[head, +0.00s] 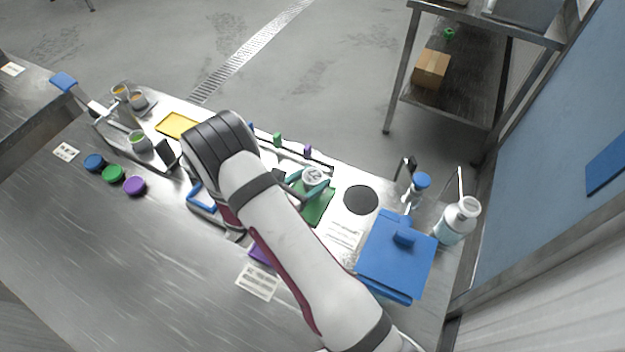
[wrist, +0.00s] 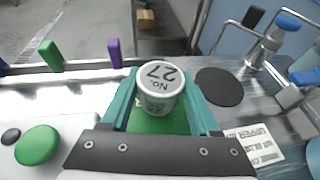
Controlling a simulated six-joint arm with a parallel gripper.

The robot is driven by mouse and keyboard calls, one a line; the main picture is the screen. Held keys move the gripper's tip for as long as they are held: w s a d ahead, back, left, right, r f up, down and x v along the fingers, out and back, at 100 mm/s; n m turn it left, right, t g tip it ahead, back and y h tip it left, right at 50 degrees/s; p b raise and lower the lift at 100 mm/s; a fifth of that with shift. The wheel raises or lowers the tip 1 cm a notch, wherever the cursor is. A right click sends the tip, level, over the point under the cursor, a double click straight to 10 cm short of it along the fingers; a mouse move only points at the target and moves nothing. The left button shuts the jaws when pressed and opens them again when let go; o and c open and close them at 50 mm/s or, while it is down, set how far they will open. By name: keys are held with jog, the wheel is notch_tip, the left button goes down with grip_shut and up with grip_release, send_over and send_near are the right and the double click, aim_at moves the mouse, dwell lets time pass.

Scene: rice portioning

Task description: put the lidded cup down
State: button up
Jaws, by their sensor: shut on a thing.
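The lidded cup (wrist: 160,85) is pale, with "No 27" printed on its lid, upside down in the wrist view. It also shows in the head view (head: 313,175). My gripper (wrist: 162,100) has teal fingers on either side of the cup and is shut on it. The cup looks upright. It is over or on a green mat (wrist: 150,125), also visible in the head view (head: 319,209). I cannot tell whether the cup's base touches the mat; its lower part is hidden.
A black round pad (head: 360,199) lies right of the green mat. Further right are a blue box (head: 395,258) and a bottle (head: 456,222). A green marker (wrist: 50,55) and a purple marker (wrist: 115,52) stand along the rear rail. A green disc (wrist: 38,145) lies left of my gripper.

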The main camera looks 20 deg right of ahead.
jog(key=shift+f, duration=0.5)
jog(key=shift+f, duration=0.15)
jog(key=o, duration=1.4)
